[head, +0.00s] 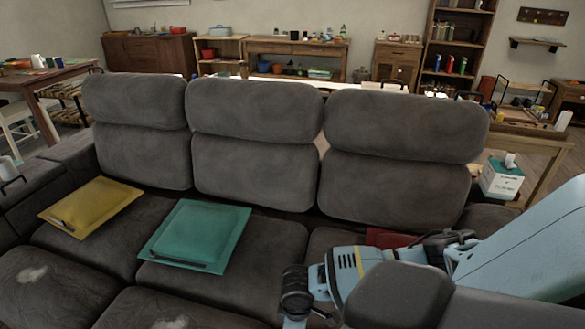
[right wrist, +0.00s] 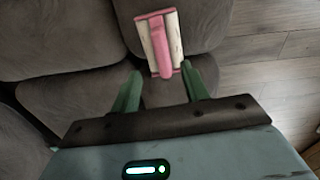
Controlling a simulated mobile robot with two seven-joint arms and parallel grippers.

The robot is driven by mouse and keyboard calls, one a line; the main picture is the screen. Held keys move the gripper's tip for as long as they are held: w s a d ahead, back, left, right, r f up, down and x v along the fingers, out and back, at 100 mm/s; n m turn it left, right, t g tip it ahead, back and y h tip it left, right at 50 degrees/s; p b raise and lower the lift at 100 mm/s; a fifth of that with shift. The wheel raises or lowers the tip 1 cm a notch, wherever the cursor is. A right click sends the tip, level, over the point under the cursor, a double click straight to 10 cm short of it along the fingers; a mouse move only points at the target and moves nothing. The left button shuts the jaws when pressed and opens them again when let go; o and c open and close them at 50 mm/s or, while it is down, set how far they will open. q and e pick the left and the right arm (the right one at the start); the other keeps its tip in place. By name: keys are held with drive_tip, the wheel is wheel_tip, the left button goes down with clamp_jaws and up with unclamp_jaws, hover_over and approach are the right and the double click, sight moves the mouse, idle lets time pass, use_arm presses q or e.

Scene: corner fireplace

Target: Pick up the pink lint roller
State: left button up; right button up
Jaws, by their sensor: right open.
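The pink lint roller (right wrist: 161,40), a pink bar along a pale white strip, shows in the right wrist view, lying on the dark grey sofa (right wrist: 75,40). My right gripper (right wrist: 161,68) is open, its two green fingers apart and empty. The roller lies just ahead of the fingertips, with its near end about in line with the gap between them. I cannot tell the height between fingers and roller. In the head view my right arm reaches in from the right over the sofa; its gripper and the roller are not visible there. My left gripper is not in view.
A red item (head: 380,237) is partly hidden behind my right arm. The sofa backrests (head: 253,105) rise behind. A white-and-teal box (head: 502,180) stands at the right.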

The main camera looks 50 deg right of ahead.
drive_tip(key=shift+f, duration=1.25)
drive_tip(key=f, duration=0.1)
drive_tip(key=f+b, duration=0.1)
drive_tip(key=f, duration=0.3)
drive_tip(key=shift+s+a, duration=0.1)
drive_tip(key=shift+s, duration=0.2)
clamp_jaws()
